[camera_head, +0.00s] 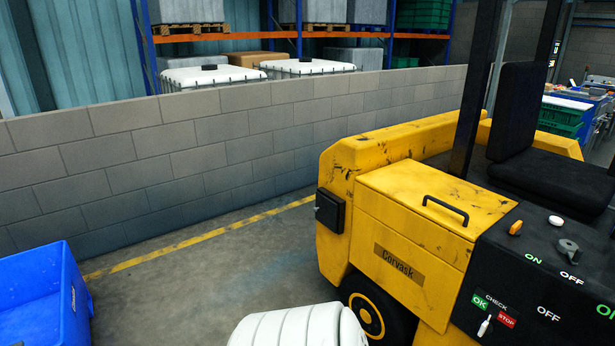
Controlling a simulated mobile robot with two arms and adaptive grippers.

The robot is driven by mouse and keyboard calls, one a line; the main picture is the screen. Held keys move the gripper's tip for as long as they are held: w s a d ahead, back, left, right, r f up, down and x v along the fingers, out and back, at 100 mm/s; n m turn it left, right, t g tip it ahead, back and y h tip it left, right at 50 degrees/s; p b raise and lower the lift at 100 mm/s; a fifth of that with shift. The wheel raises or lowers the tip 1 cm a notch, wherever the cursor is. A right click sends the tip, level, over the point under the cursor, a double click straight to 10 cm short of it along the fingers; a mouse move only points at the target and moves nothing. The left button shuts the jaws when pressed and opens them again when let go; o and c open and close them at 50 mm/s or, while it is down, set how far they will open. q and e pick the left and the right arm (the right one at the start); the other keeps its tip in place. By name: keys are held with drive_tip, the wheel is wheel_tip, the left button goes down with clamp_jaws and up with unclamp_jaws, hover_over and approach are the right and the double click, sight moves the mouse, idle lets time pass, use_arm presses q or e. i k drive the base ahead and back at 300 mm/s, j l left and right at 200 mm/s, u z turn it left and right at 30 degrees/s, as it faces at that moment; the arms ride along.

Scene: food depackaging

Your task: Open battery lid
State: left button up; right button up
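A yellow forklift (345,230) with scuffed paint stands at the right. Its battery lid (437,200) is the yellow panel on top with a black bar handle (445,210) near its right end. The lid looks closed and lies flat. Neither of my grippers is in view. A white rounded ribbed thing (298,328) shows at the bottom middle, cut off by the frame edge; it may be part of my own body.
A black control panel (520,275) with knobs and ON/OFF labels adjoins the lid, before a black seat (550,180). A blue bin (35,300) stands lower left. A grey block wall (180,165) runs behind.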

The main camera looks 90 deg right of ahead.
sight(466, 209)
drive_tip(key=z, duration=1.75)
